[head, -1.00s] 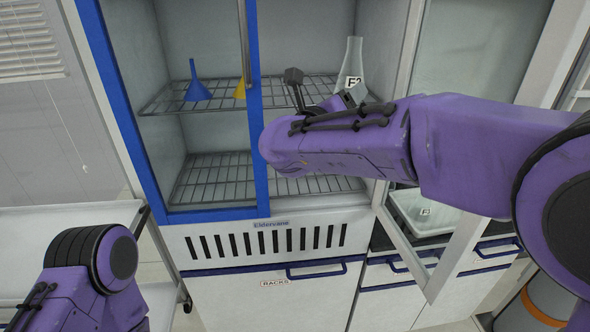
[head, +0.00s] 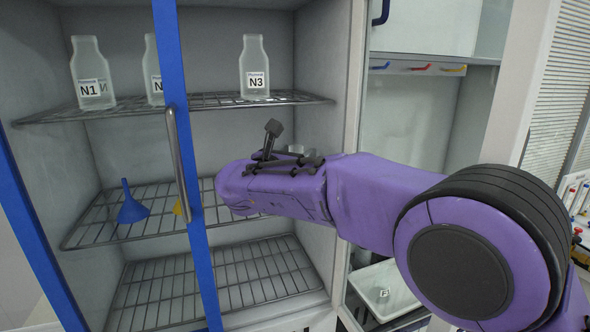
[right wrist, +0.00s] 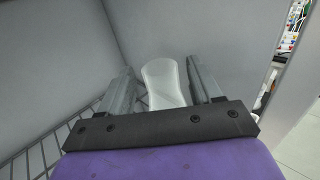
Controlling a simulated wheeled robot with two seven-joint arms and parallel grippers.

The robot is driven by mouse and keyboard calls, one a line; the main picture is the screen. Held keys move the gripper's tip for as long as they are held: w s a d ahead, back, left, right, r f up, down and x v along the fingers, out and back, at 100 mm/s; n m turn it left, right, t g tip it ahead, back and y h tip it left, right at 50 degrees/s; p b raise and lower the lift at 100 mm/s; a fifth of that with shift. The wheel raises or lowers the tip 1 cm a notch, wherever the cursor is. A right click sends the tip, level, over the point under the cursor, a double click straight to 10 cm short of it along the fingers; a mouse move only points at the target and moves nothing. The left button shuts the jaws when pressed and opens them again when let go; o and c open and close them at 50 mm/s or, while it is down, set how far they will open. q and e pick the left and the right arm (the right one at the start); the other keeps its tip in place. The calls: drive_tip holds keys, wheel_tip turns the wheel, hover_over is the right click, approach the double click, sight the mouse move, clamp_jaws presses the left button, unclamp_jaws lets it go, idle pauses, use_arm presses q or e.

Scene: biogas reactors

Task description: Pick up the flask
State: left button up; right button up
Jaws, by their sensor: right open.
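The flask (right wrist: 165,88) is clear, pale glass and shows in the right wrist view, between the two fingers of my right gripper (right wrist: 159,72). The fingers stand open on either side of it, with visible gaps, and it is not clamped. Its lower part is hidden behind the gripper's dark front plate. In the head view my right arm reaches into the cabinet at the middle shelf and hides most of the flask and the fingers. My left gripper is out of view.
Bottles N1 (head: 92,80) and N3 (head: 255,72) stand on the upper wire shelf, with another behind the blue door frame (head: 190,150). A blue funnel (head: 131,205) and a partly hidden yellow one sit on the middle shelf. The cabinet's side wall is close on the right.

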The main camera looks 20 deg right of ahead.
drive_tip(key=shift+w+d+r, duration=0.1)
drive_tip(key=shift+w+d, duration=0.05)
drive_tip(key=shift+d, duration=0.05)
drive_tip(key=shift+s, duration=0.25)
drive_tip(key=shift+w, duration=0.1)
clamp_jaws()
